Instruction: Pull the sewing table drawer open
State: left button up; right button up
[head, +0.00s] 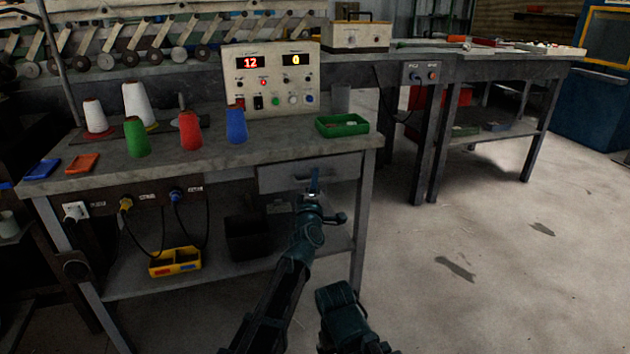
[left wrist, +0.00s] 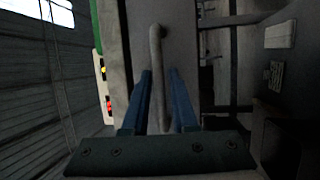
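The sewing table (head: 215,158) has a grey drawer (head: 275,180) under the right part of its top. The drawer front looks closed, flush below the tabletop edge. My left gripper (head: 314,182) is at the drawer front, covering part of it and most of the handle. In the left wrist view, the drawer's bar handle (left wrist: 155,45) runs down between the two blue fingers of my left gripper (left wrist: 160,80). The fingers are apart, with a gap visible beside the bar, so they are around it and not clamped. No fingers of my right gripper show.
A green tray (head: 342,126) sits on the tabletop above the drawer. Thread cones, a control box (head: 272,80) and small trays stand farther left and back. A yellow bin (head: 175,262) is on the lower shelf. The floor to the right is clear.

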pick_arm(q)
grip_shut()
dwell(1.2)
